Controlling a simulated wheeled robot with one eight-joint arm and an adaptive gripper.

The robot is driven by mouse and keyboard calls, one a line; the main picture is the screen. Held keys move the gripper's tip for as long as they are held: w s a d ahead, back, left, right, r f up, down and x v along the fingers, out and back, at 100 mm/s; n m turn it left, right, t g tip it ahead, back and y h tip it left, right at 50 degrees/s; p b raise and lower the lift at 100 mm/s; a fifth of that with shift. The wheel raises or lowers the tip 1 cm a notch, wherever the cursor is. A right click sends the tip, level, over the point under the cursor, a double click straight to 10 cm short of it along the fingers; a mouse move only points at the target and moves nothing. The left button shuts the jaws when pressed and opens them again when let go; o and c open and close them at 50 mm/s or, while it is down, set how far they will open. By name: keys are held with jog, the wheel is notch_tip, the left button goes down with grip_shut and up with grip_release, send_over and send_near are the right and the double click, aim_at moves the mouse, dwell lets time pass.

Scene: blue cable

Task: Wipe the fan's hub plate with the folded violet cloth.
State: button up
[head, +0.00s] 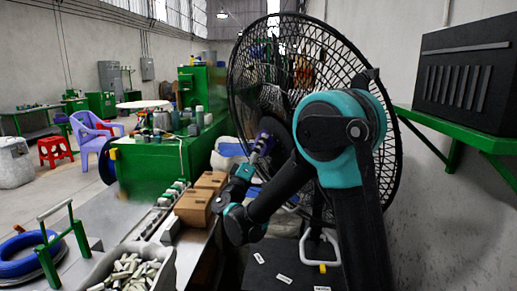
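The large black fan (365,75) stands upright ahead of me, its round wire cage filling the middle of the head view. Its dark hub plate (279,133) is at the cage's centre, partly behind my arm. My gripper (257,155) is small in this view, just left of and below the hub plate. The folded violet cloth (265,141) is at its fingertips, and the gripper appears shut on it. The cloth is at the hub plate's left edge; I cannot tell whether they touch.
A black vented box (468,75) sits on a green wall shelf (450,133) at right. Cardboard boxes (194,207), a grey bin of small parts (160,262) and a blue cable coil (25,256) are at lower left. A purple chair (95,135) and red stool (55,150) stand farther back.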

jog(key=shift+w+d+r, duration=0.3)
jog(key=shift+w+d, duration=0.35)
jog(key=shift+d, duration=0.1)
dwell(0.8)
jog(key=shift+s+d, duration=0.55)
jog(key=shift+s, duration=0.2)
jog(key=shift+s+d, duration=0.55)
jog(key=shift+s, duration=0.2)
jog(key=s+d, duration=0.2)
jog(key=shift+s+d, duration=0.2)
jog(key=shift+s, duration=0.15)
jog(key=shift+w+a, duration=1.15)
jog(key=shift+w, duration=0.3)
jog(key=shift+w+a, duration=1.15)
jog(key=shift+w, duration=0.3)
jog(key=shift+s+a, duration=0.1)
